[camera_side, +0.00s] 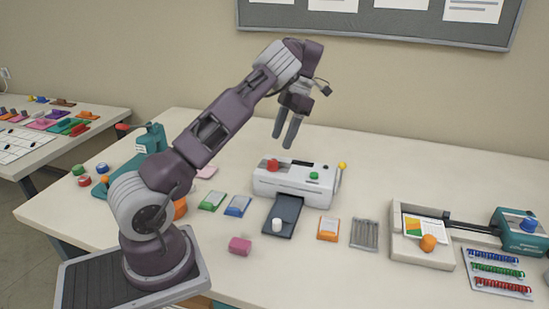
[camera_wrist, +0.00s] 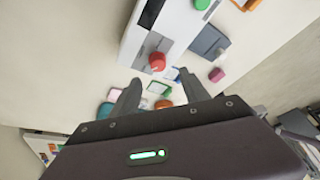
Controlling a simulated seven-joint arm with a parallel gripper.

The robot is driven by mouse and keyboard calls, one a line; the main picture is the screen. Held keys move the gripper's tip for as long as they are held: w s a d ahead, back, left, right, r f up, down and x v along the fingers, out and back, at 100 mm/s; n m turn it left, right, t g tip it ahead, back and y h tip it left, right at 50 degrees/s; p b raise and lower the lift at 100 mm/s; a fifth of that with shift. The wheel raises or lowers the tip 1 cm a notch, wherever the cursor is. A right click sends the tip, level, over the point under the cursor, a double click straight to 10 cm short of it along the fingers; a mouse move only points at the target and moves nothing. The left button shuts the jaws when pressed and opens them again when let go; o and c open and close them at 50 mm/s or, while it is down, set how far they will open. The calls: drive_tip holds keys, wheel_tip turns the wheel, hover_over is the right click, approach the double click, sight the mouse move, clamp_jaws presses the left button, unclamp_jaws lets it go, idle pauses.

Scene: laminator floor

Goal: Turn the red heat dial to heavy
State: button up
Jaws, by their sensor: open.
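The red heat dial (camera_side: 273,165) is a round red knob on the top left of the white laminator (camera_side: 290,185). In the wrist view the red dial (camera_wrist: 157,61) sits just above and between my fingertips, on a grey patch of the white laminator (camera_wrist: 155,30). My gripper (camera_side: 284,141) is open and empty, fingers pointing down, above the laminator and apart from the dial. In the wrist view my gripper's fingers (camera_wrist: 160,84) are spread apart. A green knob (camera_side: 314,175) is on the laminator's right part. The dial's setting marks are too small to read.
A yellow knob (camera_side: 342,166) stands out at the laminator's right end. A dark tray (camera_side: 290,214) with a white knob (camera_side: 278,226) extends in front. A pink block (camera_side: 240,245), blue pad (camera_side: 237,206) and green pad (camera_side: 212,201) lie nearby. A beige trimmer (camera_side: 427,254) is at the right.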

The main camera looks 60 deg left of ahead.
sight(273, 161)
drive_tip(key=x, duration=0.7)
drive_tip(key=shift+s+a+f, duration=0.1)
drive_tip(key=shift+a+f, duration=0.05)
drive_tip(key=shift+f, duration=0.25)
drive_tip(key=shift+c, duration=0.2)
clamp_jaws()
